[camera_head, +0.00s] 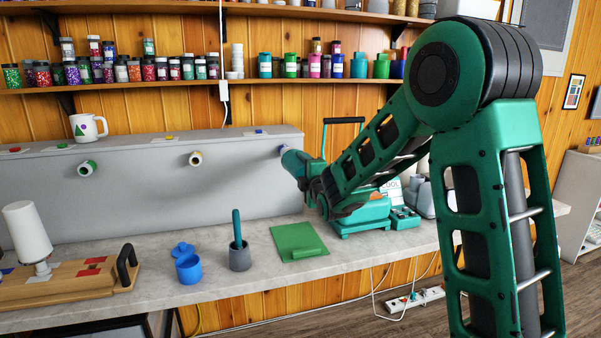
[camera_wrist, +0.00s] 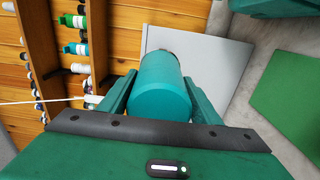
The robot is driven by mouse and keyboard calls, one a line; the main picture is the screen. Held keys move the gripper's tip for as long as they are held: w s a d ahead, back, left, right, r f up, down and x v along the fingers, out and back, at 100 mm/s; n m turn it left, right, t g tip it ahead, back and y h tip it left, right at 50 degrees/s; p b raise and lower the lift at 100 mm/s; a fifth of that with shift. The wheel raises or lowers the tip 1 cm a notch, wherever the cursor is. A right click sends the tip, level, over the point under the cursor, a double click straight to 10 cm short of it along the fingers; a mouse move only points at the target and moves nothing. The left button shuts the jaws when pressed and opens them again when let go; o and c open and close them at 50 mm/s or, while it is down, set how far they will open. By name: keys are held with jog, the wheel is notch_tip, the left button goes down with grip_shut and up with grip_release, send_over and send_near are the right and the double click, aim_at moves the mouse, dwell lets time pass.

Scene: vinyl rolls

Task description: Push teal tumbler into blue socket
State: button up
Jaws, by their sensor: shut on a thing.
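The teal tumbler (camera_wrist: 163,95) is a plain cylinder. In the wrist view it sits between the two green fingers of my gripper (camera_wrist: 162,100), which is shut on it. Its far end points at the grey panel. In the head view my gripper (camera_head: 299,165) is at the right end of the panel, at the blue socket (camera_head: 284,149).
The long grey panel (camera_head: 150,190) also carries a green socket (camera_head: 87,168) and a yellow socket (camera_head: 195,159). A white mug (camera_head: 88,127) stands on top. A teal machine (camera_head: 365,214) stands close by the arm.

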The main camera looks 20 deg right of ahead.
jog(key=shift+w, duration=1.3)
dwell(1.0)
jog(key=shift+w+r, duration=0.15)
jog(key=shift+r, duration=0.15)
dwell(0.7)
jog(key=o, duration=1.9)
jog(key=shift+w+f, duration=0.1)
jog(key=shift+w, duration=0.05)
jog(key=o, duration=0.5)
jog(key=shift+f, duration=0.15)
jog(key=shift+o, duration=0.2)
jog(key=shift+s, duration=0.2)
jog(key=shift+s, duration=3.45)
